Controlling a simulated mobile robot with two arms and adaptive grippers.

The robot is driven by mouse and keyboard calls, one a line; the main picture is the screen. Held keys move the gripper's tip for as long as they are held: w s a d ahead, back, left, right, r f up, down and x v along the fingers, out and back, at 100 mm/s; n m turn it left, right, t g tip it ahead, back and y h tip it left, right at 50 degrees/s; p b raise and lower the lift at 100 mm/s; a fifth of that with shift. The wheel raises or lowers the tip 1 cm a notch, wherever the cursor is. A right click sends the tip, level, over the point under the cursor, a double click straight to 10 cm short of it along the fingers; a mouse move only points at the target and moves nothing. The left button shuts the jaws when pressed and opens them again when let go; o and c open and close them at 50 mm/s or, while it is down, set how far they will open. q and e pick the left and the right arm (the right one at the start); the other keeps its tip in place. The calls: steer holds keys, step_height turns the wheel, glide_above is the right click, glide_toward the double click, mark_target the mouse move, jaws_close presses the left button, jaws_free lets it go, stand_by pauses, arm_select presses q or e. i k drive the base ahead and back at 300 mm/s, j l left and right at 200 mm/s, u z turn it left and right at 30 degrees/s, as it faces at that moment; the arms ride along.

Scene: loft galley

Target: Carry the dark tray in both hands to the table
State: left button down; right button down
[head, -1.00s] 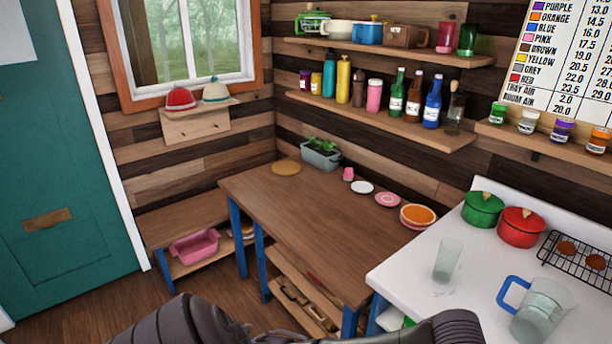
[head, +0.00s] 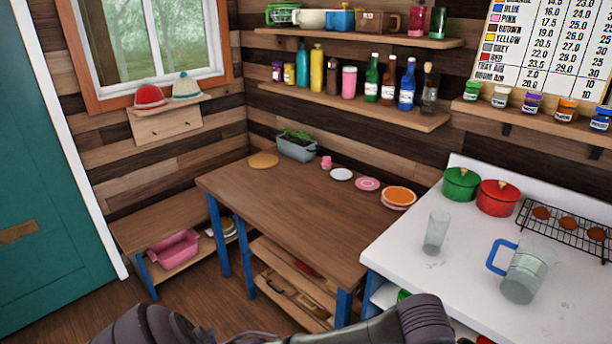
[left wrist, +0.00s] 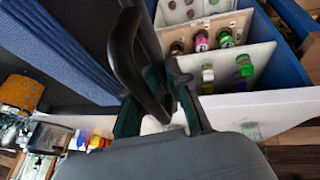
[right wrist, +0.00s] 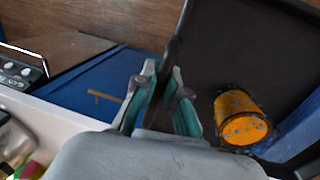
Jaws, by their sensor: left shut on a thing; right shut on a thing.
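The table (head: 290,205) has a brown top and blue legs and stands mid-picture in the head view. The dark tray is out of the head view; only parts of my arms show at its bottom edge. In the left wrist view, my left gripper (left wrist: 160,103) is shut on the tray's black looped handle (left wrist: 127,60). In the right wrist view, my right gripper (right wrist: 165,85) is shut at the edge of the dark tray (right wrist: 230,45). An orange speckled cup (right wrist: 240,118) is on the tray. The tray's far parts are hidden or cut off.
A planter (head: 296,147), yellow mat (head: 263,160) and several dishes line the table's back edge; its front and middle are clear. The white counter (head: 400,245) at right holds a glass (head: 436,232) and pitcher (head: 525,275). A low bench (head: 140,225) stands left.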

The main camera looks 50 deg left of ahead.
mark_target(302, 209)
steer(key=u, duration=0.85)
steer(key=i+j+u, duration=0.15)
steer(key=u, duration=0.25)
steer(key=i+j+u, duration=0.1)
steer(key=u, duration=0.35)
steer(key=i+u, duration=0.2)
steer(key=u, duration=0.2)
steer(key=i+u, duration=0.4)
steer(key=i, duration=0.25)
steer(key=i+l+u, duration=0.1)
steer(key=i+u, duration=0.35)
steer(key=i, duration=0.2)
steer(key=i+z, duration=0.3)
steer(key=z, duration=0.15)
steer(key=i+j+z, duration=0.1)
steer(key=i+z, duration=0.3)
steer(key=i+l+z, duration=0.1)
steer(key=z, duration=0.35)
steer(key=i+z, duration=0.2)
steer(key=z, duration=0.25)
steer(key=i+z, duration=0.15)
steer(key=z, duration=0.3)
